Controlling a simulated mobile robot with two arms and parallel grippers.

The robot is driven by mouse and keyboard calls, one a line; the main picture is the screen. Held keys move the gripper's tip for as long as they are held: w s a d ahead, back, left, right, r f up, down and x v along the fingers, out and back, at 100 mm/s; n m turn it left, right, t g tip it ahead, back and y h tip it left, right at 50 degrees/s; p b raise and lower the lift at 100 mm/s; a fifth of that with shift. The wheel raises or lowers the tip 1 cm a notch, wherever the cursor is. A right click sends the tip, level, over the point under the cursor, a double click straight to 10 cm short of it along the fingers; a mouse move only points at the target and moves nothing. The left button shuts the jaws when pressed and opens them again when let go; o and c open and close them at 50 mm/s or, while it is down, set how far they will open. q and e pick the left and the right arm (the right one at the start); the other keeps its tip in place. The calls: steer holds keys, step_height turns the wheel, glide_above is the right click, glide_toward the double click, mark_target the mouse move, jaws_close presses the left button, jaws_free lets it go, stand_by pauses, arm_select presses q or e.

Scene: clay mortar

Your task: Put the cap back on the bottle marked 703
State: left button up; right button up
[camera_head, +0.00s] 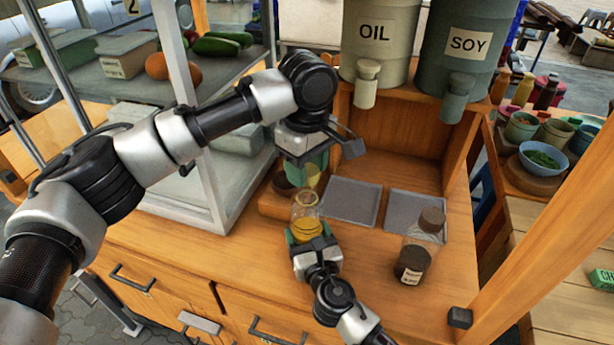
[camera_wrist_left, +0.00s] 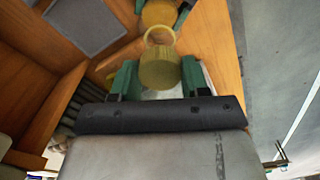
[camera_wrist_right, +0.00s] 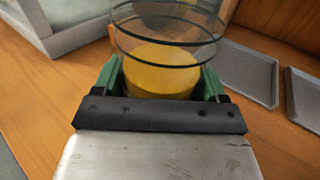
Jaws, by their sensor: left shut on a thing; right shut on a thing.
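A clear bottle with yellow contents (camera_head: 306,226) stands upright over the counter, and my right gripper (camera_head: 314,246) is shut around its lower part. It fills the right wrist view (camera_wrist_right: 160,75), where its mouth is cut off. My left gripper (camera_head: 306,165) is shut on an olive-yellow cap (camera_wrist_left: 160,70), held just above the bottle's open mouth and apart from it. The cap also shows in the head view (camera_head: 313,176). A second bottle (camera_head: 415,252) with dark contents and a brown cap stands to the right. No number is readable on either bottle.
Two grey trays (camera_head: 352,201) (camera_head: 416,215) lie flat behind the bottles. The oil (camera_head: 378,35) and soy (camera_head: 464,45) dispensers stand above at the back. A white-framed glass-shelved rack (camera_head: 208,165) is close on the left. Counter between the two bottles is clear.

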mark_target(307, 222)
arm_select(q)
steer(key=shift+f, duration=0.6)
steer(key=shift+f, duration=0.9)
steer(key=shift+f, duration=0.55)
